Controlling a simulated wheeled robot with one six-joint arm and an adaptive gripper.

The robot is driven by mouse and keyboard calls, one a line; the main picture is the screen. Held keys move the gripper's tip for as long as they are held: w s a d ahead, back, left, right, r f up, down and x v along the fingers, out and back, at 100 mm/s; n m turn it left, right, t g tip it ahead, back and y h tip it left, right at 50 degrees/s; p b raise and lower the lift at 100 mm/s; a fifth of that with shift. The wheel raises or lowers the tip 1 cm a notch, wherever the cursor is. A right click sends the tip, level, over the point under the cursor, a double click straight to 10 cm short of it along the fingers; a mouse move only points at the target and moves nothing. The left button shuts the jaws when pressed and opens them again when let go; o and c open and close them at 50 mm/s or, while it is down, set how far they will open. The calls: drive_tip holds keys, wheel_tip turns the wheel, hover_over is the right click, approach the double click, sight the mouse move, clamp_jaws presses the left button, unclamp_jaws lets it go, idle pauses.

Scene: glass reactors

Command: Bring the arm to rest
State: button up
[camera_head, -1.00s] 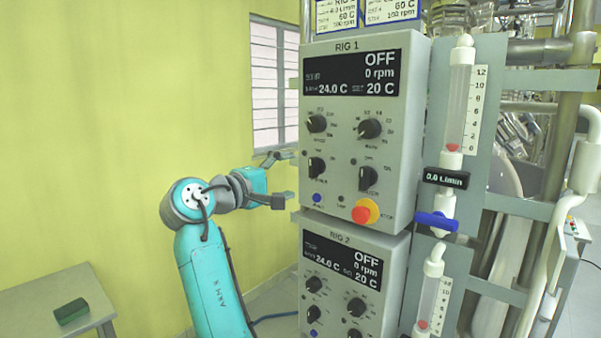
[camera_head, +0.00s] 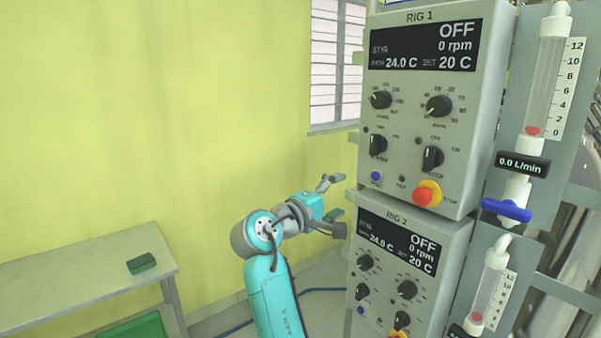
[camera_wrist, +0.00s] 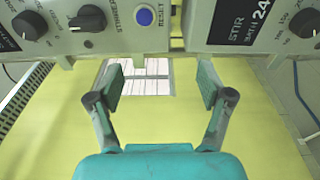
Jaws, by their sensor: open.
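My gripper (camera_head: 337,205) is at the end of my teal arm (camera_head: 272,285). It is open and empty, held level just left of the two control panels, with the fingers pointing right. In the wrist view my gripper (camera_wrist: 158,88) has its two fingers spread wide with nothing between them. The RIG 1 panel (camera_head: 405,110) is above and to the right of it. The RIG 2 panel (camera_head: 395,222) is to the right at about its height. I cannot tell whether a fingertip touches a panel.
A side table (camera_head: 70,268) with a dark green block (camera_head: 141,263) stands at the left; a green bin (camera_head: 135,328) is below it. A flowmeter (camera_head: 546,75) with a blue valve (camera_head: 507,210) is right of the panels. The yellow wall behind leaves free room left of my arm.

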drive_tip(key=s+d+f+n+t+y, duration=0.1)
drive_tip(key=s+d+f+y, duration=0.15)
drive_tip(key=f, duration=1.05)
drive_tip(key=s+d+f+n+t+y, duration=0.1)
drive_tip(key=s+f+n+y, duration=0.15)
drive_tip(key=f, duration=1.15)
drive_tip(key=s+d+f+m+y, duration=0.25)
drive_tip(key=s+f+y, duration=0.25)
drive_tip(key=s+f, duration=1.2)
drive_tip(key=s+d+f+m+y, duration=0.1)
drive_tip(key=s+f+m+y, duration=0.15)
drive_tip(key=s, duration=1.95)
drive_tip(key=s+d+r+m, duration=0.1)
drive_tip(key=s+r+m, duration=0.2)
drive_tip(key=s, duration=0.6)
drive_tip(key=s+r+m, duration=0.4)
drive_tip(key=s+r, duration=0.3)
drive_tip(key=s, duration=0.1)
drive_tip(key=shift+s+d+r, duration=0.4)
drive_tip(key=shift+m+y, duration=0.25)
